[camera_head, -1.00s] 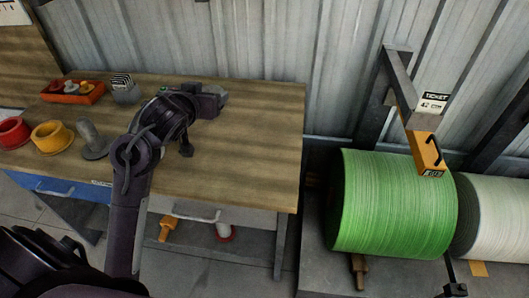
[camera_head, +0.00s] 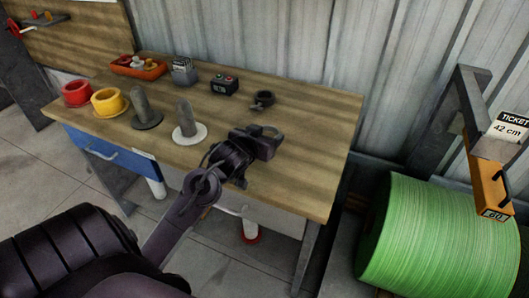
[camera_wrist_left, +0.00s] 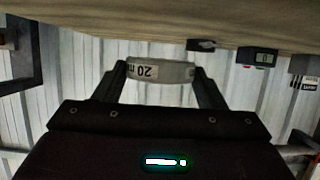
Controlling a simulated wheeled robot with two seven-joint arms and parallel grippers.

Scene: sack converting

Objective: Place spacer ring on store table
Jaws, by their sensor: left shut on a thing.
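My left gripper (camera_head: 268,142) is over the front right part of the wooden store table (camera_head: 312,150). In the left wrist view the left gripper (camera_wrist_left: 160,82) is shut on a pale grey spacer ring (camera_wrist_left: 172,72) marked 20, held between the two fingertips. That view is upside down, with the table edge (camera_wrist_left: 120,22) along its top, and the ring appears apart from it. In the head view the ring cannot be made out behind the gripper. My right gripper is not in view.
On the table stand a post on a white base (camera_head: 186,122), a post on a dark base (camera_head: 143,105), yellow (camera_head: 108,102) and red (camera_head: 76,94) rings, an orange tray (camera_head: 138,68), a card holder (camera_head: 183,70), a black device (camera_head: 224,85) and a dark clamp-like piece (camera_head: 262,99). The right end is clear.

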